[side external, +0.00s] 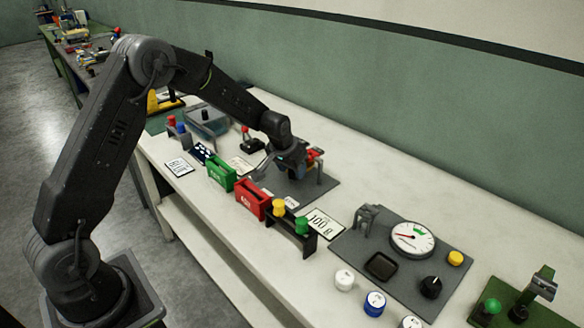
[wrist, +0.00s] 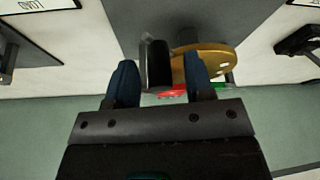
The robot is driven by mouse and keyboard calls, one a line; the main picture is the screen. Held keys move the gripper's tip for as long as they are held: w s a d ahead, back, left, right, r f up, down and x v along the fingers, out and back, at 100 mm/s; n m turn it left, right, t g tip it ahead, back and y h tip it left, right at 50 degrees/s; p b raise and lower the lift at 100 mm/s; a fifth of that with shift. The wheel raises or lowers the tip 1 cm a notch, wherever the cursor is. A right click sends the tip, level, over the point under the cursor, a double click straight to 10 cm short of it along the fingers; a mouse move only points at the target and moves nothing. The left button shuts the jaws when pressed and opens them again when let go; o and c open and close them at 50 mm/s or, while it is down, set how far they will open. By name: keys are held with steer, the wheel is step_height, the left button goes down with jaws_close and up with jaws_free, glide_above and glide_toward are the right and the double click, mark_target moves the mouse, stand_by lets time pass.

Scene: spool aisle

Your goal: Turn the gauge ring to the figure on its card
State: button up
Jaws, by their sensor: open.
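My gripper (side external: 291,163) is low over a grey plate with a small stand in the side view. In the wrist view my gripper (wrist: 161,76) has its two blue fingers apart. A dark upright cylinder (wrist: 158,62) shows between them, beside a brass-coloured disc (wrist: 212,58) with pale marks, partly behind the right finger. I cannot tell whether the fingers touch either. A white round gauge (side external: 412,238) with a red needle and a green sector lies on another grey plate to the right. A white card (side external: 323,223) lies left of that plate; its writing is too small to read surely.
A green box (side external: 221,174), a red box (side external: 252,199) and a black rack (side external: 291,231) with yellow and green knobs line the bench front. A black knob (side external: 430,287) and yellow button (side external: 455,258) are near the gauge. Open bench lies along the wall.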

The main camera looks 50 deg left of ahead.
jaws_close()
stand_by(0.3)
